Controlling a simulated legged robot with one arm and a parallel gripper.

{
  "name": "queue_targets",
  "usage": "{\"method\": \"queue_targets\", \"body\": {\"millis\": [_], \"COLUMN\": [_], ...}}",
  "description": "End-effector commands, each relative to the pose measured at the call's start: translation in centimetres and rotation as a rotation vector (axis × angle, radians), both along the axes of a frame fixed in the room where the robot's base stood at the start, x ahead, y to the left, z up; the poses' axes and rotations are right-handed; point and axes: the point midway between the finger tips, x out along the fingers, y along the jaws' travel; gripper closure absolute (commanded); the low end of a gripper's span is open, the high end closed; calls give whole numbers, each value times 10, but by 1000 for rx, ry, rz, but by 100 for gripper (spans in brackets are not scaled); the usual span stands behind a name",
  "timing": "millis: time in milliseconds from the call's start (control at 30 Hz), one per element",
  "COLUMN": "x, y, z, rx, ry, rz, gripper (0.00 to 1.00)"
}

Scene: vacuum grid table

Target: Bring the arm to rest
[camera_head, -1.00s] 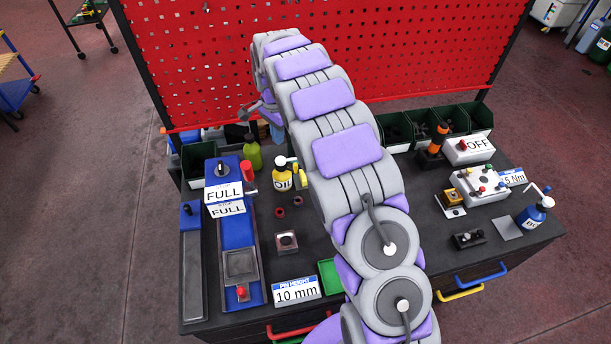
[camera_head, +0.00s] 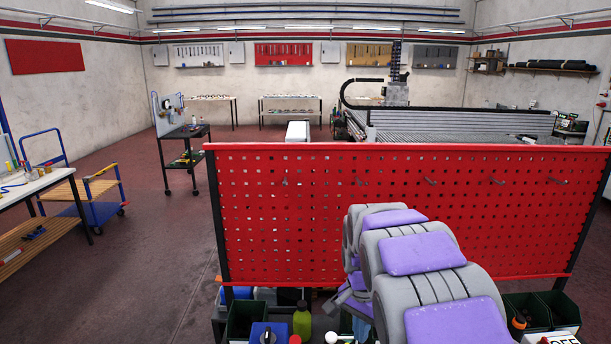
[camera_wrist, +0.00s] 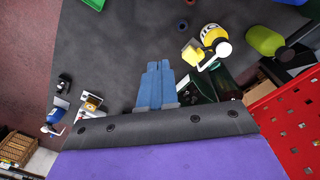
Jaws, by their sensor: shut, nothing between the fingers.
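My gripper (camera_wrist: 156,66) shows in the wrist view as two blue fingers lying side by side, shut with nothing between them. It hangs above the dark bench top (camera_wrist: 105,55), apart from the things on it. In the head view my grey and purple arm rises from the lower right in front of the red pegboard (camera_head: 290,205).
The pegboard's edge (camera_wrist: 290,125) is at the right. Green bins (camera_head: 540,312) show in the head view.

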Motion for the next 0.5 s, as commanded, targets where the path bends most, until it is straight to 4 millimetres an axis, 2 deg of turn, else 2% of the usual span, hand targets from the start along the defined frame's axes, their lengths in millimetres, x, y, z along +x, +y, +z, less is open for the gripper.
{"method": "queue_targets", "body": {"millis": [33, 233, 500], "x": [-17, -85, -181], "y": [-3, -13, -19], "z": [6, 21, 25], "rx": [2, 12, 46], "ry": [3, 29, 65], "rz": [28, 162, 358], "gripper": [100, 100, 100]}}
